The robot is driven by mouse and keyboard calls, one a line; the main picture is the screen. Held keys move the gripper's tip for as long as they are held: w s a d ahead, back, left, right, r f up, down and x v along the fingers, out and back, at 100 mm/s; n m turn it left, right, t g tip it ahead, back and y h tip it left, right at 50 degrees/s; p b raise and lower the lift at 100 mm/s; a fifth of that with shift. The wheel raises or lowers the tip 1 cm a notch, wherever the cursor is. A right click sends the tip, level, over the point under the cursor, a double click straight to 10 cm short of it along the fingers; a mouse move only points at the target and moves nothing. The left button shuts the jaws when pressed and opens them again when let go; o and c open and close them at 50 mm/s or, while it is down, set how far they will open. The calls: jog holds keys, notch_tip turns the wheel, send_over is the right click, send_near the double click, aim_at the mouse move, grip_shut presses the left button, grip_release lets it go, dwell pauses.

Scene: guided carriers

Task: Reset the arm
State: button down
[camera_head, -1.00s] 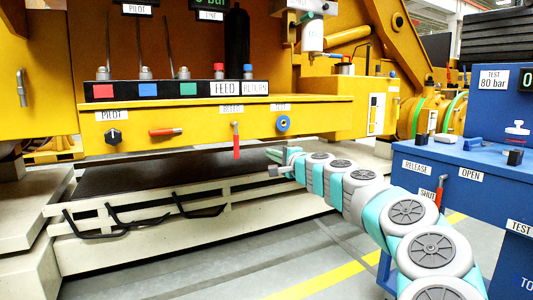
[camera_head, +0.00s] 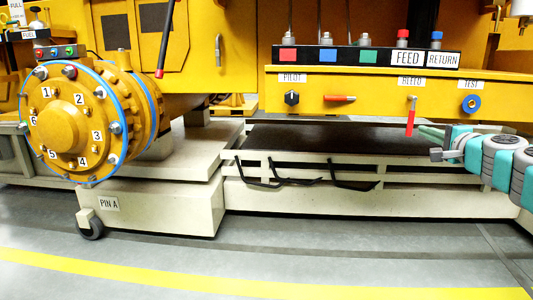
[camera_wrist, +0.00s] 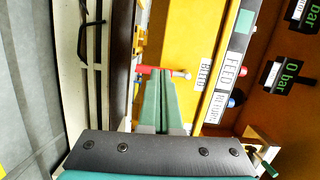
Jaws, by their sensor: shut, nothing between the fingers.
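My gripper (camera_head: 432,131) is at the right of the head view, at the end of my teal and grey arm. Its green fingers are together and empty. They point left, close to the red bleed lever (camera_head: 411,122), which hangs down from the yellow panel. In the wrist view the shut fingers (camera_wrist: 163,80) reach up the middle, with their tips by the red lever handle (camera_wrist: 150,70). I cannot tell whether they touch it.
The yellow machine's panel (camera_head: 375,107) carries a red pilot handle (camera_head: 340,98) and a blue test port (camera_head: 471,103). A numbered flange (camera_head: 66,125) stands at left. A pale base (camera_head: 150,207) with black hoses lies below. Grey floor (camera_head: 260,248) in front is clear.

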jog(key=s+a+f+n+g+y, duration=0.2)
jog(key=a+n, duration=0.1)
jog(key=a, duration=0.6)
jog(key=s+a+f+n+g+y, duration=0.15)
jog(key=a+n, duration=0.25)
jog(key=a, duration=0.6)
jog(key=s+a+f+n+g+y, duration=0.2)
jog(key=s+a+n+g+y, duration=0.1)
jog(key=a, duration=0.6)
jog(key=s+a+f+n+g+p, duration=0.1)
jog(key=s+a+f+n+g, duration=0.2)
jog(key=s+a+f, duration=0.35)
jog(key=s+a+f+n+g+h, duration=0.2)
jog(key=s+a+f+g, duration=0.15)
jog(key=s+f, duration=0.5)
jog(key=s+d+f+n+g+h, duration=0.1)
jog(key=s+d+f+g+h, duration=0.1)
jog(key=s, duration=0.9)
jog(key=s+d+f+g+h+p, duration=0.1)
jog(key=s+d+f+g+h, duration=0.2)
jog(key=s+d+f, duration=0.3)
jog(key=s+f+g, duration=0.1)
jog(key=s, duration=0.4)
jog(key=shift+s+d+f+n, duration=0.2)
jog(key=shift+s+f+n, duration=0.05)
jog(key=shift+f+n, duration=0.15)
jog(key=shift+h, duration=0.25)
